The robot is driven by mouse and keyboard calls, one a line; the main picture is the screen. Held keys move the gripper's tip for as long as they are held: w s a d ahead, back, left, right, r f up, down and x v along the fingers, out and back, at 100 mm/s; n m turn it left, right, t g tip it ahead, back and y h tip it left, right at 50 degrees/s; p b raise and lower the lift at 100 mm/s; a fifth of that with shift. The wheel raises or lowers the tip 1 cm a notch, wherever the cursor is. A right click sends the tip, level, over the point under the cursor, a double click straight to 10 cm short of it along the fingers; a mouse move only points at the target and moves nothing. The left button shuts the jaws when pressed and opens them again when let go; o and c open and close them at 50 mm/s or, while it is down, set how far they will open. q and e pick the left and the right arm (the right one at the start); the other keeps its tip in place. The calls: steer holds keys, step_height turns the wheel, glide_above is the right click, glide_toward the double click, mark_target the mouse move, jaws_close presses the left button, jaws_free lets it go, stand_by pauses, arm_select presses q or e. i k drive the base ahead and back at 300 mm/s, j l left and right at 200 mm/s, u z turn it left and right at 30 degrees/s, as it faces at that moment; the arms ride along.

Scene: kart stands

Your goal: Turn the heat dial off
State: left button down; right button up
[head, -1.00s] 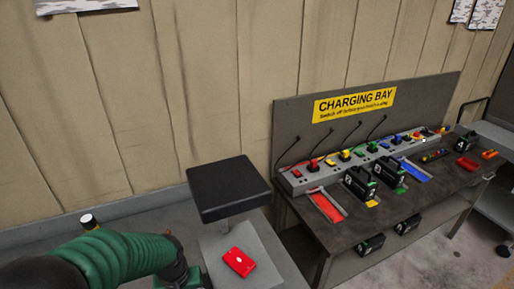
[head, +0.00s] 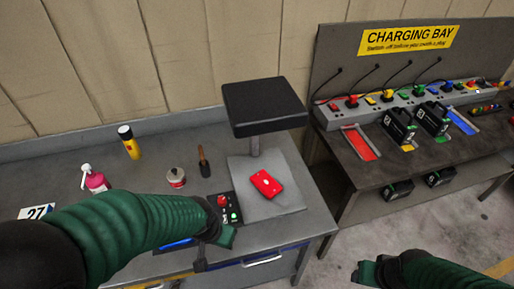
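A small dark control box (head: 226,208) stands at the front of the grey bench. It bears a red knob and small green and white marks; which part is the heat dial is too small to tell. Beside it, a black heater hood (head: 264,105) stands on a post over a grey plate (head: 285,203), with a red piece (head: 266,183) lying on the plate. My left arm reaches in from the left, its end (head: 217,237) just in front of the box and partly covering it; its fingers do not show clearly. My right gripper (head: 367,272) is low at the right, over the floor, away from the bench.
On the bench stand a yellow bottle with a black cap (head: 130,143), a pink bottle (head: 95,181), a tin (head: 176,178) and a brush (head: 203,162). The charging bay table (head: 352,178) is at the right, with a floor gap between.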

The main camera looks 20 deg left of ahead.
mark_target(222, 201)
steer(key=i+l+u, duration=0.1)
steer(key=u, duration=0.95)
steer(key=i, duration=0.4)
